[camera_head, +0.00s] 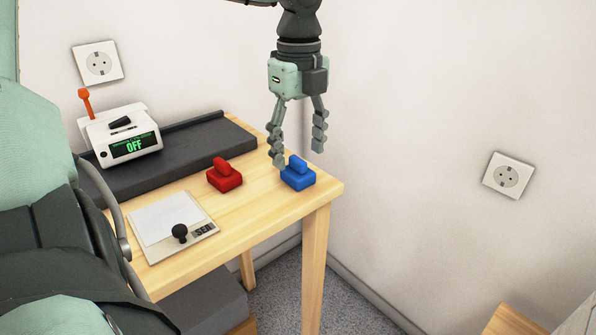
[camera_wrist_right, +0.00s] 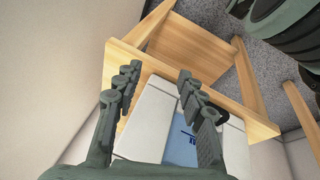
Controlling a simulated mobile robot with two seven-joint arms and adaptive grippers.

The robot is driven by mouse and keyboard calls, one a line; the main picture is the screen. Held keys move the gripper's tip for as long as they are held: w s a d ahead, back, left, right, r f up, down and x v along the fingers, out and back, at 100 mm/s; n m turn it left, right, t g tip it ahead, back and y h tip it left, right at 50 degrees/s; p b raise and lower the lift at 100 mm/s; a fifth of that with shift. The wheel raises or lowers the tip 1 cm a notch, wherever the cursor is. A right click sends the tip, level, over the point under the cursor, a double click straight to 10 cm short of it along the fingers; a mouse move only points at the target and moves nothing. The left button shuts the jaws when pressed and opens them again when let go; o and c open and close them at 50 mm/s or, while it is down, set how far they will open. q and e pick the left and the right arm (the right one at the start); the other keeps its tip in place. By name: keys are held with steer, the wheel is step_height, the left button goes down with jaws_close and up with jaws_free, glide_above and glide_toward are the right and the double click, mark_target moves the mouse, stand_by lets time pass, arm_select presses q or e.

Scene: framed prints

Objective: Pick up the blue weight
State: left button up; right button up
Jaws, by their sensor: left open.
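The blue weight (camera_head: 299,180) has a block base with a raised handle and sits upright near the right corner of the wooden table. My left gripper (camera_head: 299,157) hangs down over it with its fingers spread and empty. Its left fingertip overlaps the weight's left side in the head view; I cannot tell whether they touch. My right gripper (camera_wrist_right: 158,74) shows in the right wrist view, fingers apart, over a pale box (camera_wrist_right: 150,110) with a blue panel. The blue weight is not seen there.
A red weight (camera_head: 225,178) stands left of the blue one. A scale (camera_head: 165,222) with a black knob lies in front, and a white device (camera_head: 120,140) reading OFF is behind on a dark strip. The wooden table (camera_head: 255,230) ends close beside the blue weight; a wall is behind.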

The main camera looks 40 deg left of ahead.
mark_target(298, 158)
arm_select(q)
steer(key=shift+a+f, duration=0.1)
steer(key=shift+f, duration=1.85)
jaws_close()
